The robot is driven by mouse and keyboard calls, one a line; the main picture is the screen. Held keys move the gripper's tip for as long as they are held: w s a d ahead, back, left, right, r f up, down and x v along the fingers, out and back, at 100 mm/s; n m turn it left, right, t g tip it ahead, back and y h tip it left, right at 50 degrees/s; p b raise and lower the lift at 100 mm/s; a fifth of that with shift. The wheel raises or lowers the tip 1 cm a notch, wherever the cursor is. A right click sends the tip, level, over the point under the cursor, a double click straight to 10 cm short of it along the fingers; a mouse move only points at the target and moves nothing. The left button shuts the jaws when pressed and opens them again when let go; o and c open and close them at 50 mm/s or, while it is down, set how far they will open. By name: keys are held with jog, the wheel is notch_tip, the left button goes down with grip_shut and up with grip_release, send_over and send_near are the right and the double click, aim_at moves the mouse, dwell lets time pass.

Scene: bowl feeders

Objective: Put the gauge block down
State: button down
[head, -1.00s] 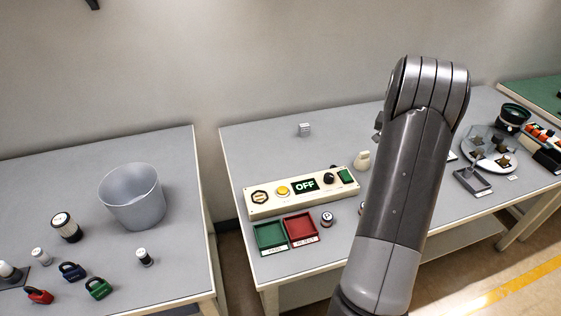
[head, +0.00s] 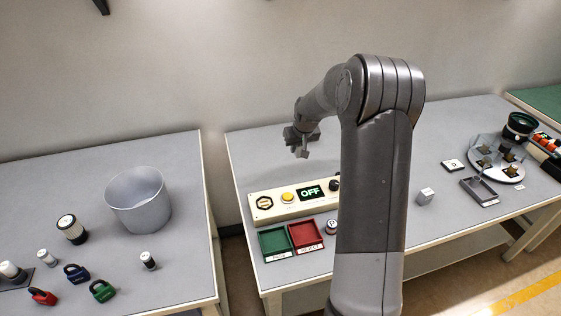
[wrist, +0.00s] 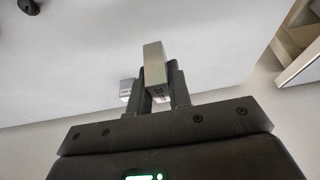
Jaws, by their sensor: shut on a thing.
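My gripper (head: 301,146) is over the back left part of the middle table (head: 250,158) in the head view, behind the control panel. In the wrist view my gripper (wrist: 158,80) is shut on the gauge block (wrist: 154,62), a pale metallic block that sticks out past the fingertips. In the head view I cannot make the gauge block out clearly at the gripper. I cannot tell whether it touches the table top.
A small block (wrist: 126,87) with a label is close beside the left finger in the wrist view. The control panel (head: 276,210) reading OFF, a green tray (head: 274,243) and a red tray (head: 318,236) are in front. Another cube (head: 426,196) is to the right.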

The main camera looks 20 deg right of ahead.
jog(key=w+a+f, duration=0.2)
jog(key=a, duration=0.1)
jog(key=w+a+f, duration=0.2)
jog(key=shift+f, duration=1.95)
jog(key=shift+f, duration=0.1)
jog(key=c, duration=1.3)
grip_release()
